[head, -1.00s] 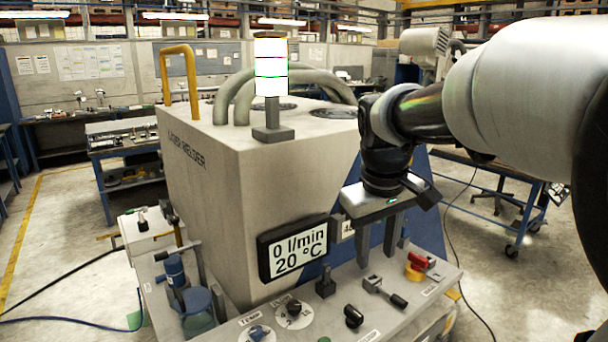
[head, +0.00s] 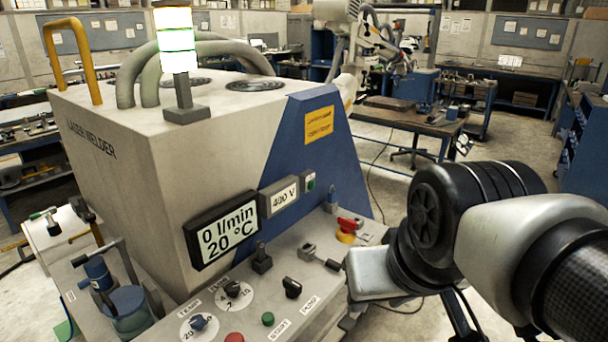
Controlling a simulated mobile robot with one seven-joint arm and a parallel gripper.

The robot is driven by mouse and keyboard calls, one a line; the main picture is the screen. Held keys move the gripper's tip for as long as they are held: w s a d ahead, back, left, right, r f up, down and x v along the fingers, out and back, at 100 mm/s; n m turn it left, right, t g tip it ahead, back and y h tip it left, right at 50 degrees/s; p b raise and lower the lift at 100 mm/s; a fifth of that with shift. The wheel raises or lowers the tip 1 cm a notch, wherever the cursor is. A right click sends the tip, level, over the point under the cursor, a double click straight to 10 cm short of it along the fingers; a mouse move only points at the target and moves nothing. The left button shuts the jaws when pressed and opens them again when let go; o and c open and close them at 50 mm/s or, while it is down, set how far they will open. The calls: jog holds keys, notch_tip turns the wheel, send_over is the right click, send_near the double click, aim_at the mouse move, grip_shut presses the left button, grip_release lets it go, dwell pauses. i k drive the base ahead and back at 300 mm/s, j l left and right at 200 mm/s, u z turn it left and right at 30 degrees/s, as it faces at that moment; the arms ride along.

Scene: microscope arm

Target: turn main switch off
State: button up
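A red rotary handle on a yellow base (head: 347,229), which looks like the main switch, sits at the far right end of the laser welder's sloping control panel (head: 262,300). Its label is not readable. The handle's exact angle is hard to tell. My gripper (head: 375,275) is in front of and to the right of the panel's right end, nearer the camera than the red handle and apart from it in the picture. I see its pale housing; its fingers are not clearly visible, so its opening is unclear.
On the panel are a grey lever (head: 320,257), a black knob (head: 292,288), a green button (head: 268,319), a red button (head: 234,337) and two dials. Displays read 0 l/min, 20 °C (head: 222,230) and 400 V (head: 280,197).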

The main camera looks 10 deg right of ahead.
aim_at(348, 226)
jog(key=z, duration=0.3)
jog(key=i+l+u, duration=0.1)
jog(key=i+l, duration=0.75)
jog(key=l, duration=0.1)
